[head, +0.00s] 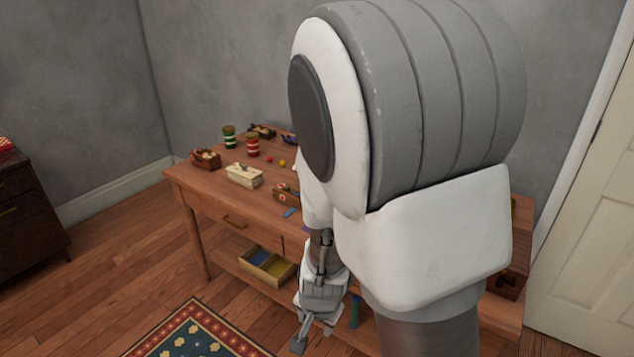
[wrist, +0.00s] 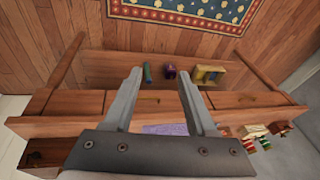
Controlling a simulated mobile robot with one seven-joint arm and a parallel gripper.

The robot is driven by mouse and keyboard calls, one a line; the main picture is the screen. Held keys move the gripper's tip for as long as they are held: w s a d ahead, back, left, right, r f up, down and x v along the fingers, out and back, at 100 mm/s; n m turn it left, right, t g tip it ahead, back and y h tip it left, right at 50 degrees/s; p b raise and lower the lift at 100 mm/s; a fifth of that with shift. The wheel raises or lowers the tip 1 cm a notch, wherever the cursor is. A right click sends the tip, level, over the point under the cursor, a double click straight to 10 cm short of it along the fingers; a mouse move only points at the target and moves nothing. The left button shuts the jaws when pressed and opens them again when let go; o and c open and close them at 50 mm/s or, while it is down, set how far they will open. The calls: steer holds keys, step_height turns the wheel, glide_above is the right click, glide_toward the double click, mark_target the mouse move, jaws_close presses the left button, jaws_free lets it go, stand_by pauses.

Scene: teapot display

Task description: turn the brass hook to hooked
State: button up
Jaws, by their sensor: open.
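I cannot make out the brass hook in either view; it is too small to tell or hidden. A cream box (head: 244,175) with small dark details on top stands near the front of the wooden table (head: 205,188). A reddish-brown box (head: 205,159) stands to its left, and another small brown box (head: 285,195) to its right. My gripper (head: 308,338) hangs low in front of the table, apart from these boxes. In the wrist view my gripper (wrist: 158,78) is open, with nothing between its fingers.
Green (head: 229,136) and red (head: 252,146) striped tins stand at the back. A yellow divided tray (head: 268,264) is on the lower shelf. A patterned rug (head: 195,335) lies in front. My arm hides the table's right part. A dark cabinet (head: 28,215) is at left.

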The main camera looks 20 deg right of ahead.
steer(key=s+d+f+m+h+b, duration=0.1)
steer(key=d+f+m+h+b, duration=0.25)
steer(key=d+f+h, duration=0.65)
steer(key=w+d+r+n+t+h+b, duration=0.3)
steer(key=w+d+r+t+b, duration=0.1)
steer(key=d+t, duration=0.45)
steer(key=shift+m+g, duration=0.25)
steer(key=b+x, duration=0.2)
steer(key=x, duration=0.4)
steer(key=b+x, duration=0.3)
steer(key=x, duration=0.3)
steer(key=b+x, duration=0.3)
steer(key=x, duration=0.3)
steer(key=shift+s+d+r, duration=0.25)
steer(key=shift+s+r, duration=0.05)
steer(key=shift+r, duration=0.1)
jaws_close()
